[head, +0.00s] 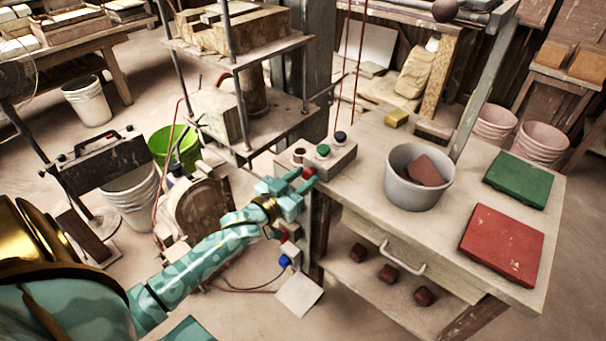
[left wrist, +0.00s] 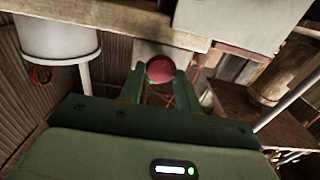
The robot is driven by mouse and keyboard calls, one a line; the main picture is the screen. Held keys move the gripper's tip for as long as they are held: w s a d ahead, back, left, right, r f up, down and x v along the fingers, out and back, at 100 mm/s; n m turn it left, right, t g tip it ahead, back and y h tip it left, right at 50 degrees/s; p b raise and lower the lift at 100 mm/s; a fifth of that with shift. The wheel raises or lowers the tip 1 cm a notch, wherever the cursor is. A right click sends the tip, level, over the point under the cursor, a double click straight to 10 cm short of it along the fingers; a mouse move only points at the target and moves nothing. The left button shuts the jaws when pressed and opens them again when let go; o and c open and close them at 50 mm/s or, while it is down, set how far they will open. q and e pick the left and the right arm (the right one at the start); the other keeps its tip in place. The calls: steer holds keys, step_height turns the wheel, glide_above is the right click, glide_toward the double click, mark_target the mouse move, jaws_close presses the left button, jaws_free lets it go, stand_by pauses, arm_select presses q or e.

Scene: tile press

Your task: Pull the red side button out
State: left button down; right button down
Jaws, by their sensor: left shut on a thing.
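The red side button (head: 309,172) is a round knob at the near side of a small control box (head: 335,158) on the workbench's left end. My left gripper (head: 304,180) reaches it from the lower left, its teal fingers at the knob. In the left wrist view the red knob (left wrist: 160,69) sits between the two green fingers (left wrist: 160,84), which are shut on it. The knob's shaft and how far it stands out from the box are hidden. My right gripper is not in view.
A green button (head: 323,151) and a black button (head: 341,136) are on top of the box. A grey pot (head: 398,188), a green tile (head: 518,180) and a red tile (head: 502,243) stand on the bench (head: 455,237). A tall press frame (head: 237,85) rises behind my left arm.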

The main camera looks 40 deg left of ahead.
arm_select(q)
steer(key=c, duration=1.2)
jaws_free()
steer(key=shift+s+f, duration=0.1)
steer(key=shift+f, duration=0.05)
steer(key=shift+c, duration=0.2)
steer(key=shift+o, duration=1.2)
steer(key=shift+s, duration=0.1)
steer(key=s+a+p, duration=0.1)
steer(key=s+p, duration=0.2)
steer(key=s, duration=1.3)
steer(key=shift+a, duration=0.15)
steer(key=shift+s, duration=0.1)
